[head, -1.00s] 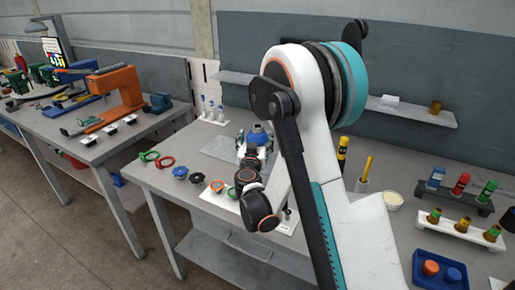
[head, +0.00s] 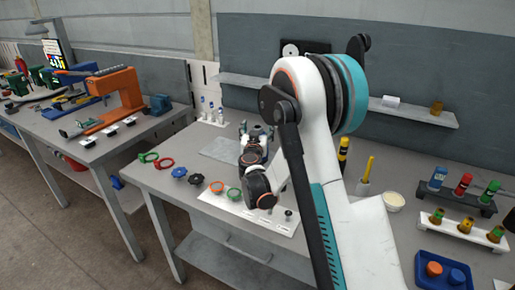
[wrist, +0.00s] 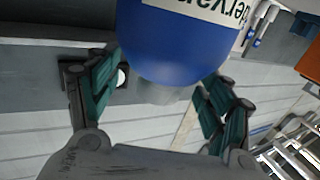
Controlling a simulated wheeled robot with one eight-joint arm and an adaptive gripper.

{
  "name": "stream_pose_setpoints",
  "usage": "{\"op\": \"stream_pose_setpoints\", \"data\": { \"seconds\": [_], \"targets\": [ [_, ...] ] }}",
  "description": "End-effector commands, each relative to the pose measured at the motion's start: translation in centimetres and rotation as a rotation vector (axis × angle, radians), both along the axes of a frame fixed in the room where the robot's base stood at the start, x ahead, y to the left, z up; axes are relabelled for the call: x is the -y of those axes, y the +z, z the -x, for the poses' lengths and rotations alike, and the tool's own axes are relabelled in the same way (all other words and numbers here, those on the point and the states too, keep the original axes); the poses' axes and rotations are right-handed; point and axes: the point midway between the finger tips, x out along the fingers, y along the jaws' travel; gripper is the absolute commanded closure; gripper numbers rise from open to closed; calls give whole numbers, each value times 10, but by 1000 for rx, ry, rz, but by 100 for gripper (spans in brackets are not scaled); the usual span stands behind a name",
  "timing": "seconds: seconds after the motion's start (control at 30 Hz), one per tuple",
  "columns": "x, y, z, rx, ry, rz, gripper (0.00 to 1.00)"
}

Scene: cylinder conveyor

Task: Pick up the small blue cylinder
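A small blue cylinder (head: 456,276) stands in a blue tray (head: 420,266) at the lower right of the head view, beside an orange one (head: 434,269). Another blue cylinder (head: 438,177) stands in the dark rack behind. My gripper (head: 257,131) is far left of both, over the back of the table. In the wrist view its two fingers (wrist: 165,88) are wide apart. A large rounded blue object with a white label (wrist: 180,45) fills the upper middle there; I cannot tell whether the fingers touch it.
Red and green cylinders share the dark rack (head: 460,201); a white rack (head: 466,229) holds several brown-and-green ones. Rings and knobs lie at the table's left.

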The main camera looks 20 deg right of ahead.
Motion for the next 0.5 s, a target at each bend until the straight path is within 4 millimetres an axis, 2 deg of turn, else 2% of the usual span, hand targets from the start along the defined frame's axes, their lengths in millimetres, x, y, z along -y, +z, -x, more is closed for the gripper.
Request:
{"op": "stream_pose_setpoints", "data": {
  "seconds": [0.03, 0.2, 0.3, 0.5],
  "targets": [
    [0, 0, 0, 0, 0, 0, 44],
    [0, 0, 0, 0, 0, 0, 82],
    [0, 0, 0, 0, 0, -1, 100],
    [0, 0, 0, 0, 0, -1, 100]
  ]
}}
